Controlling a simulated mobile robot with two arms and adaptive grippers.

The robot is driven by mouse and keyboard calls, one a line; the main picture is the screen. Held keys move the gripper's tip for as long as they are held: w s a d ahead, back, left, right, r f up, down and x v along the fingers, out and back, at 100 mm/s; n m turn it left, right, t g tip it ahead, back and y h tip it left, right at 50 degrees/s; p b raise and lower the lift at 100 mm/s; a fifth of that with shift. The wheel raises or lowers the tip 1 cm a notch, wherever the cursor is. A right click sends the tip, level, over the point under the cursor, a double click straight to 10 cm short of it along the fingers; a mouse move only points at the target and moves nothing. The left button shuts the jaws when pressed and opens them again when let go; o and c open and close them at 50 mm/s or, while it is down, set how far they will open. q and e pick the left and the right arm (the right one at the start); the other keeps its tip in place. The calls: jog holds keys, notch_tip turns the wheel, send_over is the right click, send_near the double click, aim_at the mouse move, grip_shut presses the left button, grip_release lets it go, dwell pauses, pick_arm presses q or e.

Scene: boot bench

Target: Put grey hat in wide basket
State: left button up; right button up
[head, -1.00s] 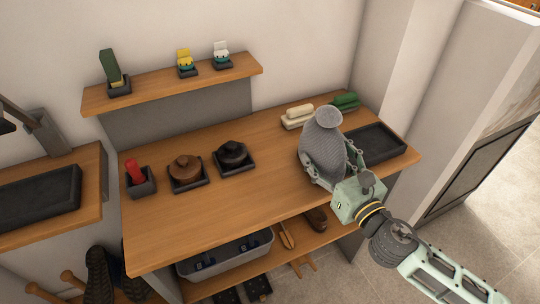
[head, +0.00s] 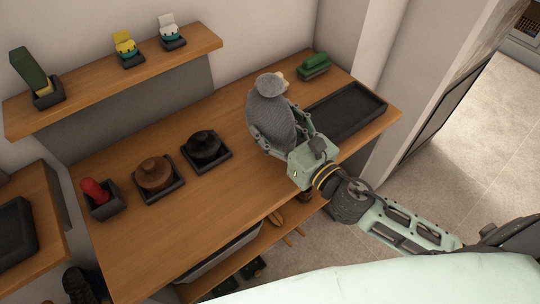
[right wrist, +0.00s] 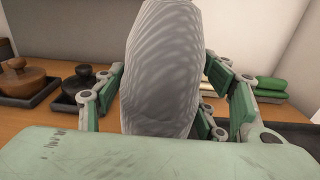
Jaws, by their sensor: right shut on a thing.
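The grey hat (head: 270,112), knitted and with a round pom-pom on top, stands upright in my right gripper (head: 283,130) above the bench top. The fingers are shut around its sides. The hat also fills the middle of the right wrist view (right wrist: 162,70), with a finger on each side. A dark basket-like container (head: 524,38) is cut off at the far top right corner; I cannot tell whether it is the wide basket. My left gripper is out of view.
The wooden bench (head: 150,235) bears an empty black tray (head: 345,110), green rolled items (head: 314,66), a black lidded pot (head: 205,146), a brown one (head: 154,174) and a red item (head: 95,190). A wall shelf (head: 130,80) is behind. Floor (head: 480,130) is clear at right.

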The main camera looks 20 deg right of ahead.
jog(key=s+f, duration=0.1)
jog(key=s+a+f, duration=0.1)
jog(key=s+f+b, duration=0.1)
jog(key=shift+s+a, duration=0.3)
jog(key=shift+a, duration=0.05)
jog(key=shift+s+f+b, duration=0.25)
jog(key=shift+f+b, duration=0.2)
jog(key=shift+f, duration=0.05)
notch_tip(320, 180, down, 3)
jog(key=shift+r+b, duration=0.15)
jog(key=shift+b, duration=0.6)
jog(key=shift+w+f, duration=0.1)
jog(key=shift+f, duration=0.15)
jog(key=shift+r, duration=0.1)
jog(key=o, duration=1.2)
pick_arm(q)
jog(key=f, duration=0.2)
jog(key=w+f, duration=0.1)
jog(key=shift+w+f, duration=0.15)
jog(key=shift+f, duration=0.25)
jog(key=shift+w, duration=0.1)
